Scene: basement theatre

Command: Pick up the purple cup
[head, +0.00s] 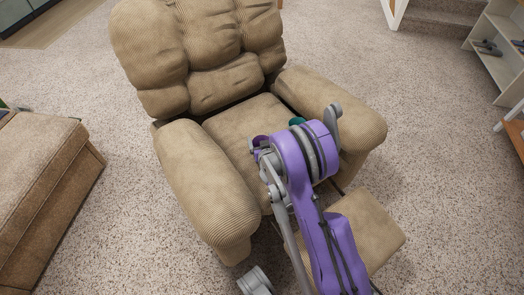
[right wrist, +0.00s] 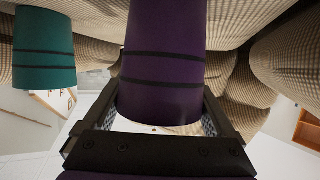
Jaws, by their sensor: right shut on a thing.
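The purple cup (right wrist: 163,60) fills the middle of the right wrist view, with two dark bands around it. In the head view a small part of the purple cup (head: 259,140) shows over the recliner seat, left of my arm. My right gripper (right wrist: 160,115) is shut on the purple cup, one finger on each side. In the head view my purple right arm hides most of this gripper. I cannot tell whether the cup still touches the seat. My left gripper is not in view.
A teal cup (right wrist: 45,48) stands near the purple one; its edge also shows in the head view (head: 297,121). The beige recliner (head: 225,130) has raised armrests on both sides. A brown ottoman (head: 40,190) is at left. Speckled carpet (head: 430,150) lies clear at right.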

